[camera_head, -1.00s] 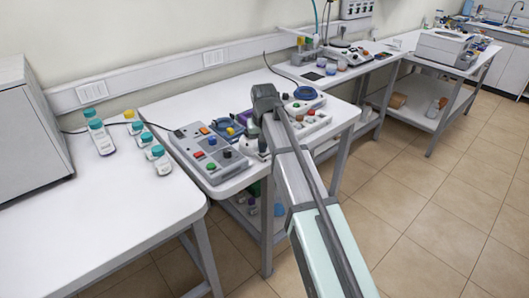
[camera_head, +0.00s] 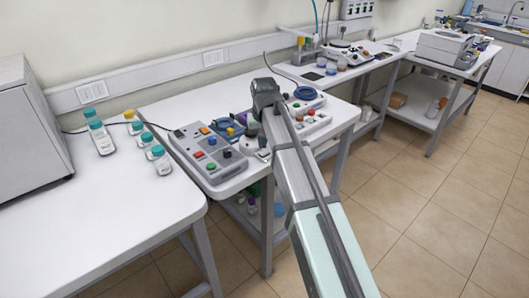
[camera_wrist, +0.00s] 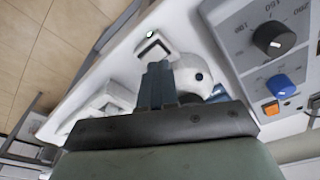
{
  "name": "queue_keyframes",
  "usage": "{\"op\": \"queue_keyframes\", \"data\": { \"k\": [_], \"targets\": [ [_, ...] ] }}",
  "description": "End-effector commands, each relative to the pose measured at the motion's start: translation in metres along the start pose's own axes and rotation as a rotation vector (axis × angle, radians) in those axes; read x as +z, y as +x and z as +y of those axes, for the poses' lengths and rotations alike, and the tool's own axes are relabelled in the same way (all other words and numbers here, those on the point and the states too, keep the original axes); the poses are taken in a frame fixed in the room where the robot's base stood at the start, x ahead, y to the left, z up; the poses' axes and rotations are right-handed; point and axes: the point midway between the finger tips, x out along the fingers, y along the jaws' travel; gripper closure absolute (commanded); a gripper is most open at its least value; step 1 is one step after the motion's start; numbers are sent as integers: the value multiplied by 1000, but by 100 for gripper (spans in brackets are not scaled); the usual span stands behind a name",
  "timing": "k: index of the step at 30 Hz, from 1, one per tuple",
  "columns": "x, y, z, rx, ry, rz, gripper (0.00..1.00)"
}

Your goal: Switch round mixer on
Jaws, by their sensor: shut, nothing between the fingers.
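My gripper (camera_wrist: 156,86) shows in the wrist view with its dark fingers together and nothing between them. A rounded white device (camera_wrist: 190,70) with a dark blue dot lies just beyond and beside the fingertips; it may be the round mixer, but I cannot tell for sure. Next to it is a small dark-framed square (camera_wrist: 152,47) with a green light at its edge, close to the fingertips. I cannot tell if the fingers touch either thing. In the head view my arm hides the fingers and most of this spot.
A grey control box (camera_head: 208,152) with coloured buttons stands on the middle table. In the wrist view a grey panel (camera_wrist: 240,45) with a black knob (camera_wrist: 274,38), a blue knob (camera_wrist: 280,86) and an orange button lies right of the fingers. Teal-capped bottles (camera_head: 101,138) stand on the left table.

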Motion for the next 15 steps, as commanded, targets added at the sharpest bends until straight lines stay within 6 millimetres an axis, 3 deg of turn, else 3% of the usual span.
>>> {"op": "queue_keyframes", "data": {
  "k": [15],
  "targets": [
    [-6,-33,0,0,0,1,100]
  ]
}}
